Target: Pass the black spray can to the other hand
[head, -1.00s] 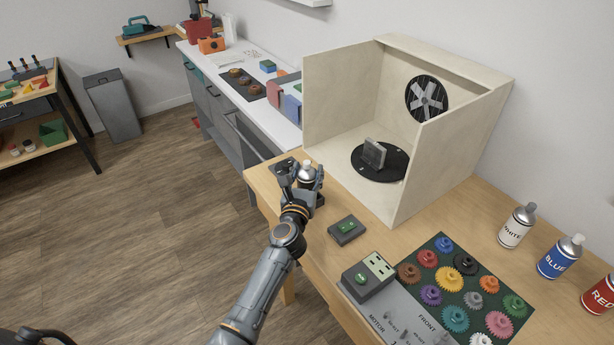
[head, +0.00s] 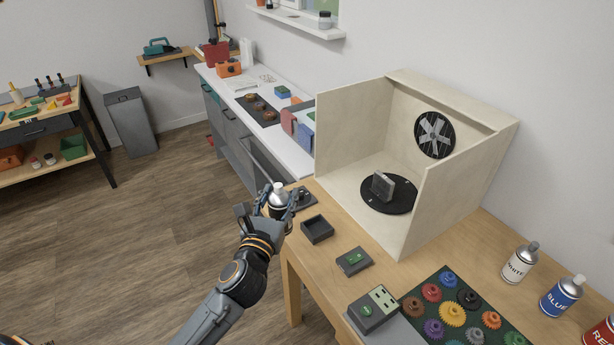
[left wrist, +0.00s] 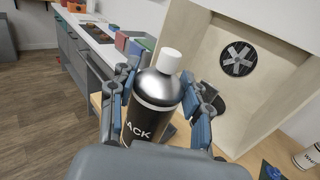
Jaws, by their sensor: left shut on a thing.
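The black spray can (left wrist: 155,98) has a silver shoulder, a white cap and a label whose letters "ACK" show in the left wrist view. My left gripper (left wrist: 160,105) is shut on it, one finger on each side of its body. In the head view the can (head: 278,196) is upright in my left gripper (head: 277,203), at the left end of the wooden table. The can's lower part is hidden by the fingers and wrist. My right gripper is in neither view.
A small dark tray (head: 317,229) and a green-topped box (head: 354,261) lie on the wooden table (head: 300,262). A spray booth (head: 335,135) stands behind. White (head: 519,262), blue (head: 562,296) and red (head: 603,332) cans stand at right. Open floor lies left of the table.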

